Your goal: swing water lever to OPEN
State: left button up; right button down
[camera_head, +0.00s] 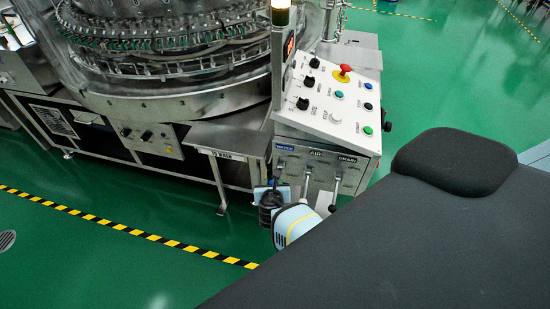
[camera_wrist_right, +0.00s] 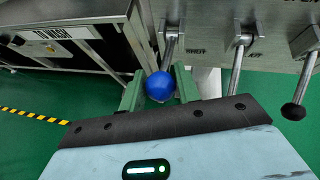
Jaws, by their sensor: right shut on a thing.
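The water lever is the leftmost of three levers under the control panel, below the blue WATER label (camera_head: 285,148). In the right wrist view its blue ball knob (camera_wrist_right: 159,86) sits between the green fingers of my right gripper (camera_wrist_right: 159,90), which is shut on it. The metal lever rod (camera_wrist_right: 171,40) runs up from the knob to its pivot near the word SHUT (camera_wrist_right: 197,50). In the head view my right gripper (camera_head: 272,197) is at the front of the lever box and hides the knob. My left gripper is not in view.
The air lever (camera_wrist_right: 236,70) hangs just right of my gripper, and the drain lever with a black knob (camera_wrist_right: 293,111) is further right. The sloped control panel (camera_head: 325,98) is above. A steel side table (camera_head: 225,135) stands to the left. Green floor is open in front.

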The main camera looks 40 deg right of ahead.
jog(key=shift+w+d+r+p, duration=0.15)
jog(key=shift+w+d+r, duration=0.1)
jog(key=shift+r, duration=0.3)
jog(key=shift+w+d+r+p, duration=0.15)
jog(key=shift+w+d+r, duration=0.1)
jog(key=shift+r, duration=0.3)
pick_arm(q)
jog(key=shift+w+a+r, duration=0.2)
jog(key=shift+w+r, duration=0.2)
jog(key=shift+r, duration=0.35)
pick_arm(e)
jog(key=shift+w+d+r, duration=0.1)
jog(key=shift+d+r, duration=0.15)
jog(key=shift+r, duration=0.15)
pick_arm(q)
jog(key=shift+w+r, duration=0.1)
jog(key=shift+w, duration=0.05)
pick_arm(e)
jog(key=c, duration=1)
grip_release()
jog(key=shift+f, duration=0.1)
jog(key=shift+c, duration=0.2)
jog(key=shift+f, duration=0.1)
jog(key=shift+a, duration=0.1)
